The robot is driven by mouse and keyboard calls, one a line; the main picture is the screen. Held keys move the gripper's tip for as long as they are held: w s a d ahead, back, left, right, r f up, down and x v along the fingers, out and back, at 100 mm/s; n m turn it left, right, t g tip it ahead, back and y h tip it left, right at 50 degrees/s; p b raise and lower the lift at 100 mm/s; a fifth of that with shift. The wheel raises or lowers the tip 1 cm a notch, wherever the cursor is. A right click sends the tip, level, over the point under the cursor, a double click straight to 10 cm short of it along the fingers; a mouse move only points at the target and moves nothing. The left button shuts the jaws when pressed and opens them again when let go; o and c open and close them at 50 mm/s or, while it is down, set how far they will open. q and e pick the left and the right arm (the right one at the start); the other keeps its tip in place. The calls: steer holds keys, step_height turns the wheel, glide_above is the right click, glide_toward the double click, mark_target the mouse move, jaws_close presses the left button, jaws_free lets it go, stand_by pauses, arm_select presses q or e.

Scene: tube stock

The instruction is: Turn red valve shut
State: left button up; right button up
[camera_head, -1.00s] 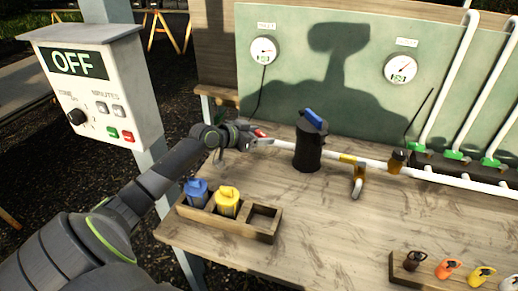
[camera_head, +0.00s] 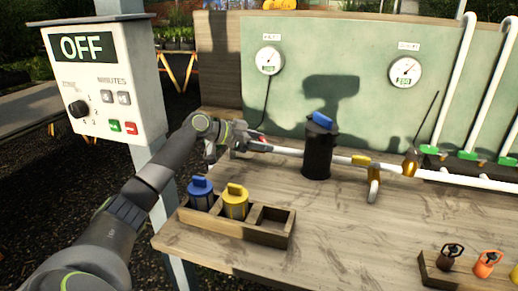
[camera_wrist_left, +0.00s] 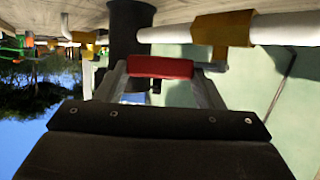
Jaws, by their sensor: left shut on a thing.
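The red valve handle (camera_head: 262,140) sits at the left end of the white pipe (camera_head: 288,151), in front of the green panel. My left gripper (camera_head: 254,145) reaches in from the left and is shut on this handle. In the left wrist view the red handle (camera_wrist_left: 160,67) lies crosswise between the two fingertips (camera_wrist_left: 161,72). A brass-coloured fitting (camera_wrist_left: 224,33) on the white pipe shows above it there. The gripper hides part of the valve in the head view. My right gripper is not in view.
A black canister with a blue cap (camera_head: 319,150) stands right of the valve. A wooden tray (camera_head: 228,229) holds a blue and a yellow cartridge. A yellow-banded valve (camera_head: 373,182) is farther along the pipe. A control box (camera_head: 108,85) reads OFF. The middle tabletop is clear.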

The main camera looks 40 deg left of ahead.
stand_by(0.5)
arm_select(q)
steer(key=o, duration=1.1)
